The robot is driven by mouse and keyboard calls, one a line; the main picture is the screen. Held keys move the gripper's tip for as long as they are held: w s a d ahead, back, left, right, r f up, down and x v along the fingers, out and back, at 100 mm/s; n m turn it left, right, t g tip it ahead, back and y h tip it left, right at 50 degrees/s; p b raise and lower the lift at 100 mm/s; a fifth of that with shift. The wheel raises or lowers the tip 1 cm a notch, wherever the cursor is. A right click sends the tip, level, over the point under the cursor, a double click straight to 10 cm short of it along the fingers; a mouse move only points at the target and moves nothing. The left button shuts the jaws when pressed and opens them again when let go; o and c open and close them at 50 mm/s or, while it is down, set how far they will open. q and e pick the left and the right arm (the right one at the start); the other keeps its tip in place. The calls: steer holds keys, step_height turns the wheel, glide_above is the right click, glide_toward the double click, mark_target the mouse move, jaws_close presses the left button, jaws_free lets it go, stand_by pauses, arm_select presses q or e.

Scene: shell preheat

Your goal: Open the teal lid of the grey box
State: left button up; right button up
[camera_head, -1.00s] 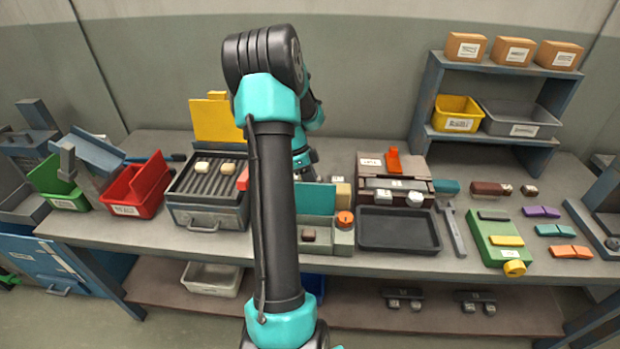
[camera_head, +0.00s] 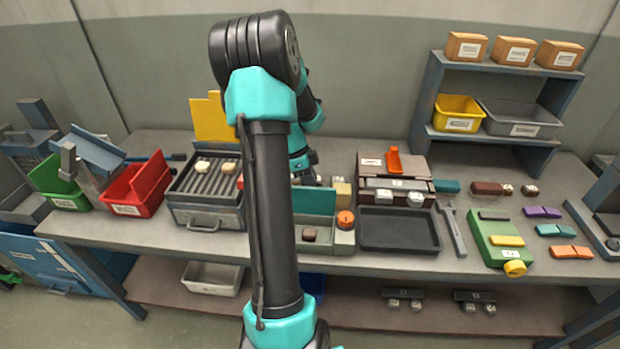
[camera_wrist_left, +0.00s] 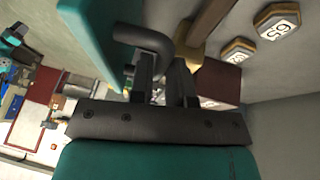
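The grey box (camera_head: 343,240) stands near the table's front, partly behind my left forearm. An orange knob (camera_head: 346,218) sits at the box's right. In the left wrist view the teal lid (camera_wrist_left: 92,38) is at upper left, with a dark bent handle (camera_wrist_left: 148,38) reaching from it. My left gripper (camera_wrist_left: 165,72) has its fingers closely around the handle and looks shut on it. In the head view it is mostly hidden behind my arm. My right gripper is out of view.
Left of the box is a ribbed grey unit (camera_head: 205,215) with a raised yellow panel (camera_head: 211,118). Right of it are a black tray (camera_head: 399,230) and a brown unit with an orange lever (camera_head: 394,159). A green device (camera_head: 498,240) stands farther right.

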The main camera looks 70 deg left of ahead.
arm_select(q)
steer(key=o, duration=0.4)
steer(key=v, duration=1.7)
steer(key=shift+a+r, duration=0.15)
